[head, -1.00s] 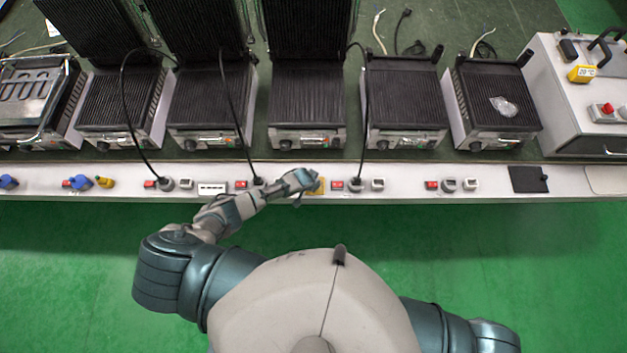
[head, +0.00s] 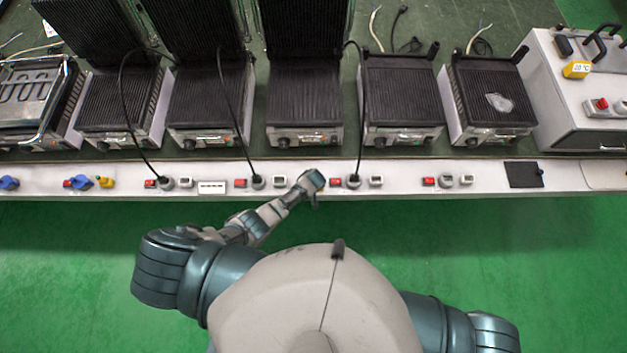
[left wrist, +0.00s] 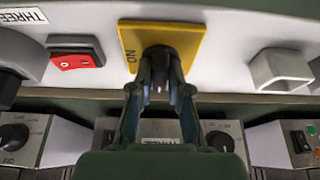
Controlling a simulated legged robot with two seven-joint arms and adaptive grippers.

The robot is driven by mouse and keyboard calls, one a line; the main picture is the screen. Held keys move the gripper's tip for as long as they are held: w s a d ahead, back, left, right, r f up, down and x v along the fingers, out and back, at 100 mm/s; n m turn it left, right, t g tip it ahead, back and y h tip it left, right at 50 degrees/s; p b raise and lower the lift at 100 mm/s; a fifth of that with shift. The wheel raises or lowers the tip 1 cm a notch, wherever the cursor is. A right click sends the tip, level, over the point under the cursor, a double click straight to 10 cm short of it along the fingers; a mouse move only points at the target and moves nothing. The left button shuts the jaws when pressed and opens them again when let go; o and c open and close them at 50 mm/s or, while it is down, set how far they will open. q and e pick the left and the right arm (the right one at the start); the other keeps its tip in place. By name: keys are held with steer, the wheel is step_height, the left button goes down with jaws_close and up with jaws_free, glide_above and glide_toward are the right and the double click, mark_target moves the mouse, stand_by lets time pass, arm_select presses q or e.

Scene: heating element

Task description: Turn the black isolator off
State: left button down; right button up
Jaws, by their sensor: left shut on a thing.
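My left gripper (left wrist: 161,88) is shut on the black knob, with one finger on each side. The knob's lower part is partly hidden between the fingers. In the head view my left gripper (head: 313,182) is at the front panel and hides the yellow plate. My right gripper is out of view.
The white front panel (head: 410,180) carries red switches, including one (left wrist: 76,58) beside the yellow plate, and grey sockets with black cables. Contact grills (head: 305,95) stand behind it.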

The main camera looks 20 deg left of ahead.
arm_select(q)
steer(key=shift+w+r, duration=0.35)
steer(key=shift+w, duration=0.1)
steer(key=c, duration=1.1)
jaws_free()
steer(key=shift+s+f, duration=0.15)
steer(key=shift+f, duration=0.05)
steer(key=shift+s, duration=0.1)
steer(key=shift+s+d+r, duration=0.1)
steer(key=shift+s+r, duration=0.15)
steer(key=shift+r, duration=0.25)
steer(key=v, duration=1)
steer(key=shift+r, duration=0.35)
